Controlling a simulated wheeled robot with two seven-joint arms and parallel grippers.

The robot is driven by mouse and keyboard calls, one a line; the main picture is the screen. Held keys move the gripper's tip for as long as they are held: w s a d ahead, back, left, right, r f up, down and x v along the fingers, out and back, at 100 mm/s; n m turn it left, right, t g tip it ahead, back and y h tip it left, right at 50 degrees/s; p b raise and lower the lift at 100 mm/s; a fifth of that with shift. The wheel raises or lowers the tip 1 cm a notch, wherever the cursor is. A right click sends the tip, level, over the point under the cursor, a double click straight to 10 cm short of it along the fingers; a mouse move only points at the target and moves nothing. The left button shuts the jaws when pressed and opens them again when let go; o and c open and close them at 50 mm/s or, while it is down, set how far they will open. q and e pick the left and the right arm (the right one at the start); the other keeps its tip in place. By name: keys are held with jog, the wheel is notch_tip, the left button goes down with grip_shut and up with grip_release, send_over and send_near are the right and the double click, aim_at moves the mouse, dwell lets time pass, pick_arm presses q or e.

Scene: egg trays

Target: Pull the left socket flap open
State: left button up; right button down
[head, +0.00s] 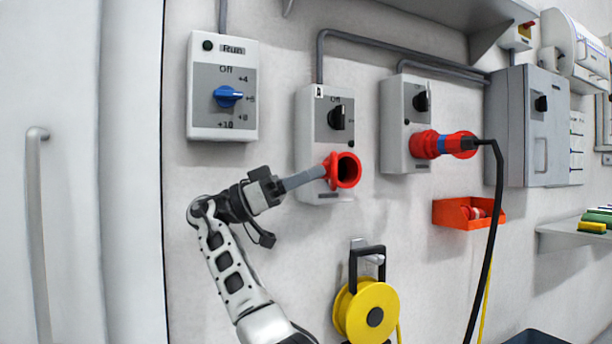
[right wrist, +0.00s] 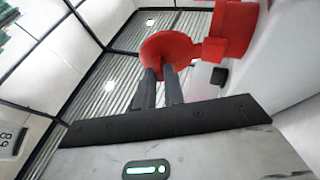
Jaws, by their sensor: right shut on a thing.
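The left socket (head: 347,169) is a red round housing on a grey switch box (head: 308,130). Its dark opening shows, and its red flap (head: 328,168) stands swung out at the opening's left side. In the right wrist view the flap (right wrist: 165,45) is a red disc at the fingertips, beside the red socket body (right wrist: 232,30). My right gripper (head: 322,173) reaches in from the left, and its grey fingers are shut on the flap's edge; the fingertips also show in the right wrist view (right wrist: 160,72). My left gripper is in no view.
The right socket (head: 425,145) holds a red plug (head: 462,145) with a black cable hanging down. A box with a blue knob (head: 227,97) is above my right gripper. A yellow cable reel (head: 352,312) hangs below, and a red bin (head: 450,214) is to the right.

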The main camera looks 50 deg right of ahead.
jog(key=c, duration=1.5)
grip_release()
jog(key=shift+s+d+r, duration=0.1)
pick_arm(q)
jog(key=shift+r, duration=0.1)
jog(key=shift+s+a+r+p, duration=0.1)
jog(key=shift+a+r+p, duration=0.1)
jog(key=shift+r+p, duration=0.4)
pick_arm(e)
jog(key=v, duration=0.7)
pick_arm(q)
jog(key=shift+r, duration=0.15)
